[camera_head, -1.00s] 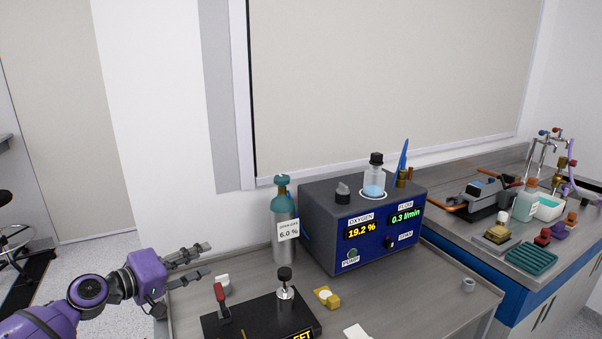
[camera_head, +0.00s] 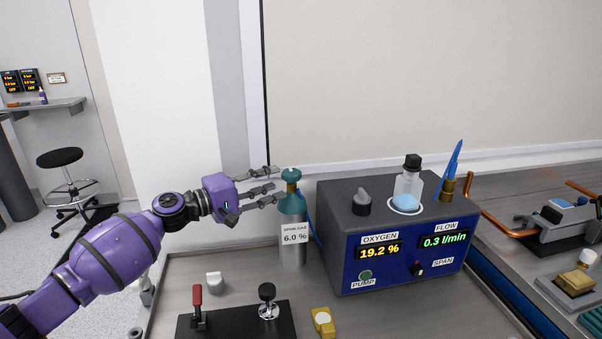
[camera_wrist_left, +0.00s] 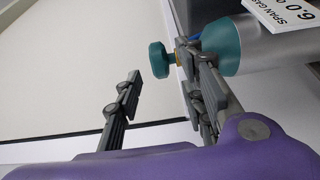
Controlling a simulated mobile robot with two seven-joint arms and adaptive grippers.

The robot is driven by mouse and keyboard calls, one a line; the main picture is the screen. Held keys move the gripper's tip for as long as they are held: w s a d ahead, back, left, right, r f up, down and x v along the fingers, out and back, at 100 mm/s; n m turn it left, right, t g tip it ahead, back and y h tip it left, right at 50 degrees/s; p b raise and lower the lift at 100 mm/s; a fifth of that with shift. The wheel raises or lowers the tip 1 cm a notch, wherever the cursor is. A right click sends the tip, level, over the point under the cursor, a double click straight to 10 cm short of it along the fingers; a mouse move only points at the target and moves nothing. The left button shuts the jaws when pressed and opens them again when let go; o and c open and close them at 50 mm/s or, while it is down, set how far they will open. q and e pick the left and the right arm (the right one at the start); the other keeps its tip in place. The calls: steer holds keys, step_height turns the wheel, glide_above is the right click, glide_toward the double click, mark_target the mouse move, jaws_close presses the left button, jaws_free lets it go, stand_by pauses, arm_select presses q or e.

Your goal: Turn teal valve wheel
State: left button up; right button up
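The teal valve wheel (camera_head: 291,174) sits on a brass stem on top of the span gas cylinder (camera_head: 291,235), a grey bottle with a teal shoulder and a 6.0 % label. In the left wrist view the teal wheel (camera_wrist_left: 158,59) shows in the gap between the fingers, near their tips. My left gripper (camera_head: 277,184) is open and empty, with its fingers pointing right just left of the wheel. In the wrist view one finger group overlaps the cylinder's neck; I cannot tell whether it touches. My right gripper is not in view.
The analyser box (camera_head: 400,235) with oxygen and flow displays stands right of the cylinder. A black base with a red-handled lever (camera_head: 197,302) and a black knob (camera_head: 267,292) is at the bench front. A yellow block (camera_head: 323,322) and a white piece (camera_head: 214,281) lie nearby.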

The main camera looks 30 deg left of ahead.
mark_target(283, 177)
arm_select(q)
steer(key=x, duration=0.6)
steer(key=shift+w+d, duration=0.2)
steer(key=shift+w, duration=0.15)
jaws_close()
